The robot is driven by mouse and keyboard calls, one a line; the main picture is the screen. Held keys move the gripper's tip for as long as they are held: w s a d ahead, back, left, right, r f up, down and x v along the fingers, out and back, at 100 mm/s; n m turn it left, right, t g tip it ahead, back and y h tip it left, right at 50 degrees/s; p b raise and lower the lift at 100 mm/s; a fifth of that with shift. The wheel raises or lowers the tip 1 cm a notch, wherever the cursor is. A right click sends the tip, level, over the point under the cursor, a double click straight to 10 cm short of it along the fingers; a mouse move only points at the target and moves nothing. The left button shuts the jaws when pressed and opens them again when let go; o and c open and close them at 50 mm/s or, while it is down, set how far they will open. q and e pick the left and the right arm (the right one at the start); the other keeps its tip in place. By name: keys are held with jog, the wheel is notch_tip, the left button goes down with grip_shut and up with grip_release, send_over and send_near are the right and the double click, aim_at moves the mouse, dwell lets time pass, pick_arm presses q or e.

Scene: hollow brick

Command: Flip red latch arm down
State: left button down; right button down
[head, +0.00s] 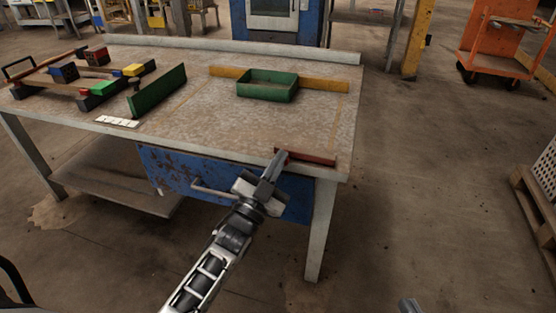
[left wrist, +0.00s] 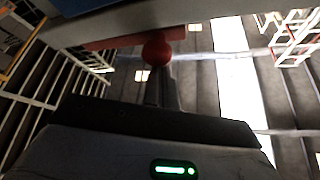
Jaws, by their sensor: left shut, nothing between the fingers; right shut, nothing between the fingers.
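The red latch arm (head: 312,158) is a dark red bar along the table's front edge near the right corner. In the left wrist view, its bar (left wrist: 125,41) shows under a pale edge, with a round red knob (left wrist: 157,49) on it. My left gripper (head: 277,158) is shut and empty, its tips at the bar's left end. In the left wrist view, the shut fingers (left wrist: 162,82) point at the knob and look close to it; contact is unclear. My right gripper (head: 409,304) shows only a grey tip at the bottom edge of the head view.
The worktable (head: 220,120) has a blue drawer front (head: 175,172) with a handle below its top. A green tray (head: 268,88) stands at the back, a green plate (head: 158,92) left of it. Colored blocks (head: 97,88) lie further left.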

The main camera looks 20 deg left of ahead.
pick_arm(q)
jog(key=shift+a+f, duration=0.1)
jog(key=shift+f, duration=0.2)
pick_arm(e)
jog(key=shift+w+r, duration=0.2)
pick_arm(q)
jog(key=p+v, duration=0.1)
jog(key=v, duration=1.4)
jog(key=shift+s+p, duration=0.3)
jog(key=shift+s, duration=0.1)
pick_arm(e)
jog(key=shift+s+d+f+g+h, duration=0.1)
jog(key=shift+d+f+g+h, duration=0.2)
jog(key=shift+f, duration=0.3)
jog(key=shift+r, duration=0.1)
pick_arm(q)
jog(key=shift+r, duration=0.1)
